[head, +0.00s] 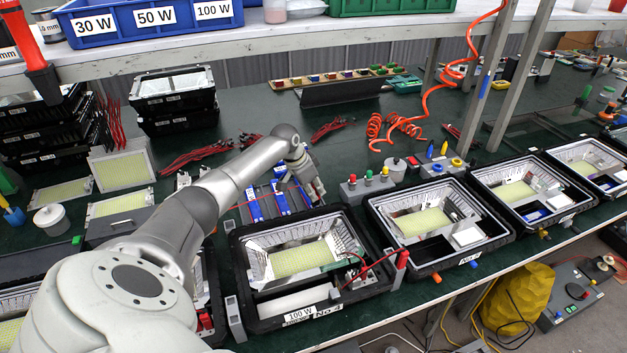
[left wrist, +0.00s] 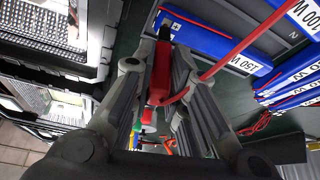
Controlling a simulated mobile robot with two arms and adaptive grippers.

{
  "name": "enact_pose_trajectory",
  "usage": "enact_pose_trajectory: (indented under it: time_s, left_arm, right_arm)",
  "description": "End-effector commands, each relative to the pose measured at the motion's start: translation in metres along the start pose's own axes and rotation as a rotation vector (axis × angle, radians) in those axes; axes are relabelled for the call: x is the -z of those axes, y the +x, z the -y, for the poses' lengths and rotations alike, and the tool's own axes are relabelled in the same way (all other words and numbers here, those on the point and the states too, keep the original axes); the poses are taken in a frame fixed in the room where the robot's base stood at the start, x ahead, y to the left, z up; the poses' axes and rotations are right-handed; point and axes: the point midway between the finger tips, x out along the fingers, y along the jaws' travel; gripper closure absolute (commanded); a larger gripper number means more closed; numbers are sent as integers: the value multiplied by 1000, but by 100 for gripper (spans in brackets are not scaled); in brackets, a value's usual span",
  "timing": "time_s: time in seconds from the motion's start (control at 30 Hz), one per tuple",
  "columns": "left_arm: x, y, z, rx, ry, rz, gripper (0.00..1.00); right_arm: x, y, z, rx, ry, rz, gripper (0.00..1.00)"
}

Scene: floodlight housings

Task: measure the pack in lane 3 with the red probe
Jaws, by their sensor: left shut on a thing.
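My left gripper (head: 316,190) reaches over the grey tray of blue packs behind the housing marked No 4. In the left wrist view its fingers (left wrist: 163,85) are shut on the red probe (left wrist: 160,72), and a red lead runs from it to the upper right. Blue packs with white labels lie beside the probe, the nearest one marked 150 W (left wrist: 240,64). The head view shows blue packs (head: 281,202) side by side in the tray. I cannot read the lane numbers or tell whether the probe tip touches a pack. My right gripper is not in view.
The housing No 4 (head: 236,262) stands in front of the tray, with more open housings (head: 375,218) to its right. A small block with coloured knobs (head: 366,188) is right of my gripper. An orange coiled hose (head: 452,72) hangs behind. A shelf (head: 330,32) crosses above.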

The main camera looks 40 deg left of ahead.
Motion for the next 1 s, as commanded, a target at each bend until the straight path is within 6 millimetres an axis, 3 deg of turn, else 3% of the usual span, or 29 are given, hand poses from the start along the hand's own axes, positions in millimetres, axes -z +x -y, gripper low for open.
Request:
enact_pose_trajectory:
  time_s: [1.0]
  left_arm:
    - [-3,7,0,0,0,0,100]
  right_arm:
    - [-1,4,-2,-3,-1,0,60]
